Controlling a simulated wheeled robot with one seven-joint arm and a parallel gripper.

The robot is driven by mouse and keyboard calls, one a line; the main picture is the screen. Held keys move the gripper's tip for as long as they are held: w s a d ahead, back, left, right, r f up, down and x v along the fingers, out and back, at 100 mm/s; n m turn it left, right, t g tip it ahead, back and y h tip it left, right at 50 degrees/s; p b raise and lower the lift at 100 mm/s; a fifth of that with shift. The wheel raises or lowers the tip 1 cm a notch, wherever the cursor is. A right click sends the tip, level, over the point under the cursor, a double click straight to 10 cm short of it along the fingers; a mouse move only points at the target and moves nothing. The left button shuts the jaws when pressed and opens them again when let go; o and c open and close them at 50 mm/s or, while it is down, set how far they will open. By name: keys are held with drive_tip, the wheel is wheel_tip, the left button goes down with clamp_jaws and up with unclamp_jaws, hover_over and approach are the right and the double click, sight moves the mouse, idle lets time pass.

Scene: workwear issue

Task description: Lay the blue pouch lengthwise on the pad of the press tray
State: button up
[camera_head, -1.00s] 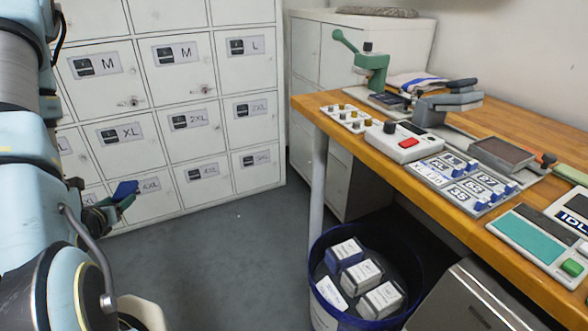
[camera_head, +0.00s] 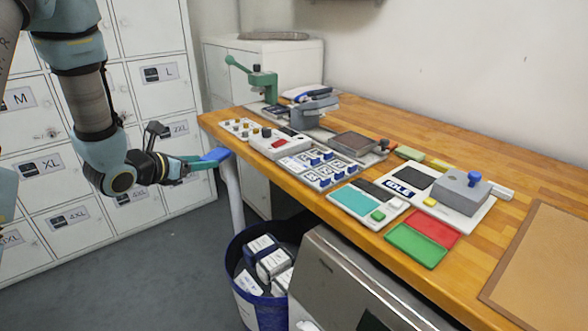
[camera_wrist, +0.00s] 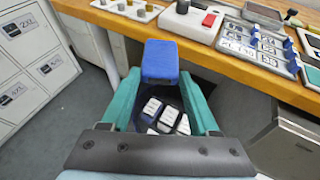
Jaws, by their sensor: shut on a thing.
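The blue pouch (camera_head: 212,158) is held in my gripper (camera_head: 192,164), just off the bench's left front corner. In the wrist view the pouch (camera_wrist: 160,62) sits between the tips of the two green fingers (camera_wrist: 160,84), its far end sticking out beyond them. The gripper is shut on it. A grey tray with a dark brown pad (camera_head: 354,142) and an orange-tipped handle lies on the bench beside a grey press (camera_head: 318,106); this looks like the press tray. The pad appears bare.
Along the bench (camera_head: 440,145) stand a green lever press (camera_head: 262,85), a control box (camera_head: 280,143) and a rack of number tiles (camera_head: 320,168). A blue bin (camera_head: 238,268) of white packets is below. White lockers (camera_head: 30,115) stand left. The bench's back right is clear.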

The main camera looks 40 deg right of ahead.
drive_tip(key=s+d+r+m+g+h+p, duration=0.1)
drive_tip(key=s+d+r+m+g, duration=0.2)
drive_tip(key=s+d+r, duration=0.35)
drive_tip(key=s+d+r+m+g+p, duration=0.1)
drive_tip(key=s+d+r+m+g, duration=0.15)
drive_tip(key=s+d, duration=0.6)
wheel_tip(320, 180, down, 9)
drive_tip(key=p, duration=0.2)
drive_tip(key=shift+w+d, duration=0.25)
drive_tip(key=shift+f, duration=0.25)
drive_tip(key=o, duration=1.3)
drive_tip(key=shift+r, duration=0.1)
drive_tip(key=shift+o, duration=0.2)
drive_tip(key=b+v, duration=0.3)
drive_tip(key=v, duration=0.9)
drive_tip(key=shift+r, duration=0.15)
